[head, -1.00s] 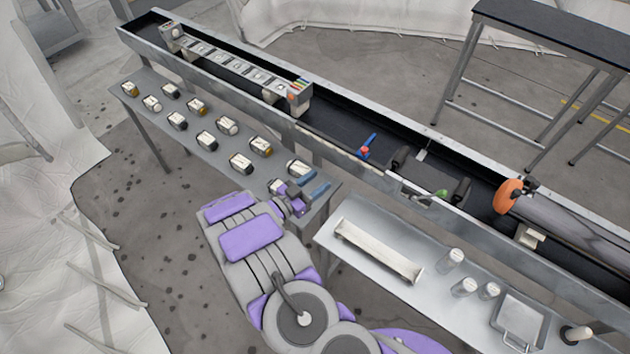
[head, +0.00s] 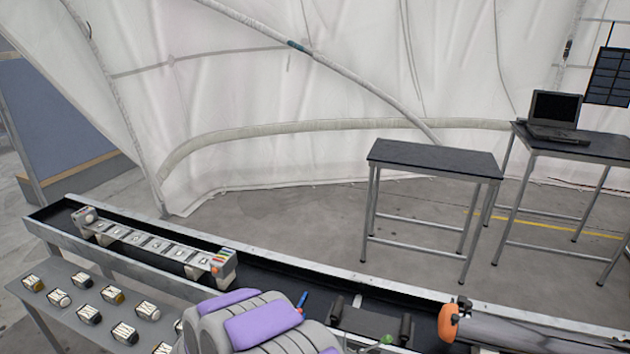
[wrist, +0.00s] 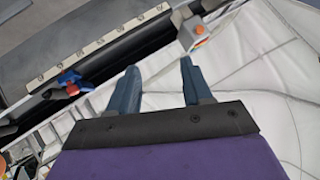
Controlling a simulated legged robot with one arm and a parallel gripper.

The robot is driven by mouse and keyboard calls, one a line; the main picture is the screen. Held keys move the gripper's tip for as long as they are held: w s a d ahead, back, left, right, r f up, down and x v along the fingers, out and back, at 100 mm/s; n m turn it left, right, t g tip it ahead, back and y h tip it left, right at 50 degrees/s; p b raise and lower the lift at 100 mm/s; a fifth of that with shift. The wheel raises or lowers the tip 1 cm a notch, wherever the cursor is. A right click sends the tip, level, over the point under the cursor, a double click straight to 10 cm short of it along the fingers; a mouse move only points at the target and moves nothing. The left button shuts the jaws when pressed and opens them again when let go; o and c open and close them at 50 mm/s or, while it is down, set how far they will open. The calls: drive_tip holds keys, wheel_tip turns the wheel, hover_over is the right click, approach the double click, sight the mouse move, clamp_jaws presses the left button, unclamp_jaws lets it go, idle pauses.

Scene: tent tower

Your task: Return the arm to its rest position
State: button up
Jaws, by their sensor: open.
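My arm, grey with purple panels, shows at the bottom centre of the head view, in front of the long trough. Its gripper end is not visible in the head view. In the wrist view my gripper (wrist: 158,88) has two blue fingers spread wide apart. Nothing is between them. The fingers point toward the white tent wall and the edge of the trough, and touch nothing that I can see.
A long black trough (head: 290,272) holds a slotted rack (head: 150,241). A side table (head: 52,316) at lower left bears several small capped jars. An orange disc (head: 447,323) is at right. Empty table (head: 434,158) and laptop table (head: 580,143) stand behind, with clear floor between.

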drive_tip(key=s+d+r+n+g+y, duration=0.45)
drive_tip(key=s+d+r, duration=0.5)
drive_tip(key=r, duration=0.45)
drive_tip(key=s+d+r+g+h, duration=0.1)
drive_tip(key=s+d+g+h, duration=0.5)
drive_tip(key=s+d, duration=2.3)
drive_tip(key=s+g, duration=0.2)
drive_tip(key=s, duration=0.1)
drive_tip(key=shift+r, duration=0.15)
